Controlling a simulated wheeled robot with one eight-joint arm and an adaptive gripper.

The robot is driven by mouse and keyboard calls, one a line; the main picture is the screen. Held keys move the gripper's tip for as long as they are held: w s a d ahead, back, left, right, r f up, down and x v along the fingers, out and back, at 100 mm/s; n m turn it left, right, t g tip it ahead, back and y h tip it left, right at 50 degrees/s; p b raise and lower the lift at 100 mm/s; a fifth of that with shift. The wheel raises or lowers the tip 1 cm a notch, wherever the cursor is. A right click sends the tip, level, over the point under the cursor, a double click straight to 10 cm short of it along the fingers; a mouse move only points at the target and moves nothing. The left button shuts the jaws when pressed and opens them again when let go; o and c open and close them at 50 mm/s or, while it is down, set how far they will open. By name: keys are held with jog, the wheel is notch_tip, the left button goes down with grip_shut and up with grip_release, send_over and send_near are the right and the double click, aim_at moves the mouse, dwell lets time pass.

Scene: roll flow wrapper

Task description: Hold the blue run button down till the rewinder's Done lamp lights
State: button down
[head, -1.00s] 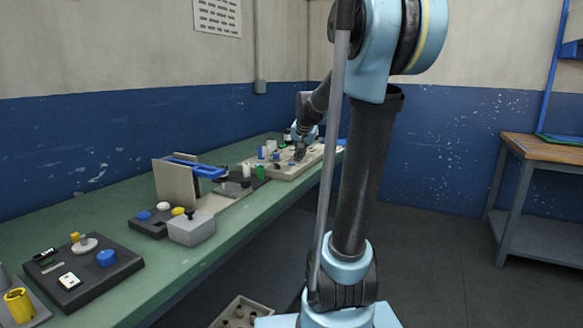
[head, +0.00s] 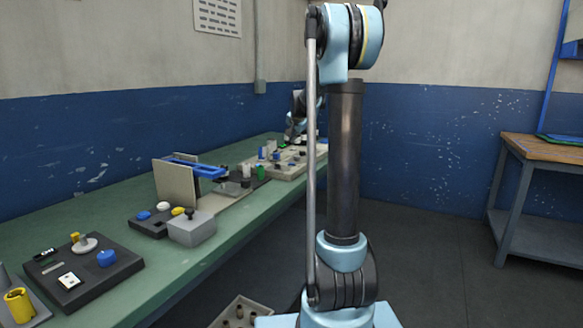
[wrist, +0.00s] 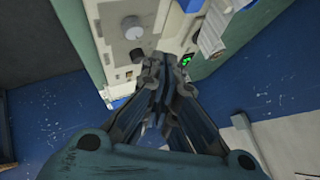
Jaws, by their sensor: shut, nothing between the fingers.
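My gripper (wrist: 168,75) is shut and empty, with its fingertips pointing at a pale machine housing (wrist: 120,30) in the wrist view. In the head view my gripper is small and far off at the back end of the bench, and its fingers cannot be made out. A green-lit spot (wrist: 187,62) shows just right of the fingertips; I cannot tell whether it is the Done lamp. A blue piece (wrist: 116,103) shows left of the fingers, partly hidden. A blue button (head: 144,215) is on a dark panel nearer on the bench. I cannot tell which blue part is the run button.
The green bench (head: 215,232) runs along the wall. It bears a blue-armed fixture (head: 195,168), a grey box (head: 192,229) and a dark panel with a blue knob (head: 107,258). A crate (head: 240,312) stands on the floor. Open floor lies to the right.

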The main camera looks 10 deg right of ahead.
aim_at(292, 164)
jog(key=shift+f, duration=4.35)
